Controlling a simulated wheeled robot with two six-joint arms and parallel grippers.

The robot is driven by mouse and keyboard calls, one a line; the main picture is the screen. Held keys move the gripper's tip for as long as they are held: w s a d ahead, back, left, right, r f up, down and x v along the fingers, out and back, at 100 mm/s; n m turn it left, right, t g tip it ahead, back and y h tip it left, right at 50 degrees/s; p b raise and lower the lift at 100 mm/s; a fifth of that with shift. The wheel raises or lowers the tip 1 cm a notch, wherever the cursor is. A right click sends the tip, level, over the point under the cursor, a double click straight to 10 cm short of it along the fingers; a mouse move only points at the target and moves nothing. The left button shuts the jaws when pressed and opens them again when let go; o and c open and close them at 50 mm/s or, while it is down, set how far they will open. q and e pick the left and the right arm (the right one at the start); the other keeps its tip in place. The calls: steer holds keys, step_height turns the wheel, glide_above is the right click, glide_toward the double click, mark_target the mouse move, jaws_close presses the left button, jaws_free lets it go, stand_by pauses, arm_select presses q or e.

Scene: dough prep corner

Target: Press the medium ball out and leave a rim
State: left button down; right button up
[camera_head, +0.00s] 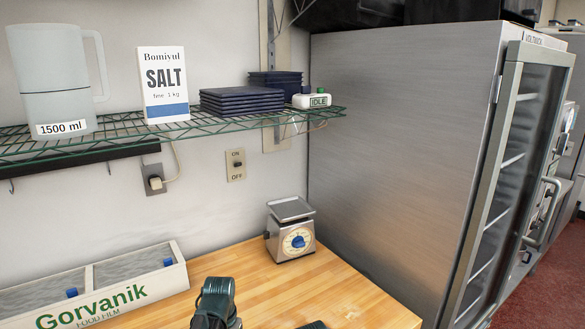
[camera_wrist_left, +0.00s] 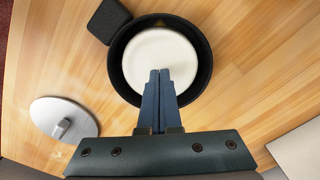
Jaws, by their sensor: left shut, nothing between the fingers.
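The wrist view shows a pale round piece of dough (camera_wrist_left: 148,50) lying in a dark round pan (camera_wrist_left: 117,75). It looks broad and smooth from above. Its thickness and any raised rim are hard to tell. My left gripper (camera_wrist_left: 160,72) is shut and empty. The fingers hide part of the dough and the pan's near side. No other dough shows.
A grey disc with a knob (camera_wrist_left: 62,116) lies left of the pan, and a dark square block (camera_wrist_left: 108,21) sits close to its upper left. A dial scale (camera_head: 290,235) and a film box (camera_head: 95,290) stand on the wooden counter (camera_head: 335,290). A wire shelf (camera_head: 190,126) hangs above.

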arm_select(q)
steer(key=shift+r+p, duration=0.35)
steer(key=shift+r, duration=0.4)
arm_select(e)
steer(key=shift+r, duration=0.75)
arm_select(q)
steer(key=shift+r, duration=0.1)
arm_select(e)
steer(key=shift+r, duration=0.1)
arm_select(q)
steer(key=r+p, duration=0.1)
steer(key=s+r+p, duration=0.1)
steer(key=p, duration=0.1)
steer(key=shift+a+r, duration=0.1)
steer(key=shift+r, duration=0.3)
steer(key=shift+f, duration=0.1)
arm_select(e)
step_height(320, 180, up, 3)
steer(key=shift+f, duration=0.2)
arm_select(q)
steer(key=shift+w+f, duration=0.1)
arm_select(e)
steer(key=shift+f, duration=0.1)
arm_select(q)
steer(key=shift+f+b, duration=2.8)
steer(key=shift+b, duration=0.2)
arm_select(e)
steer(key=shift+f, duration=2.8)
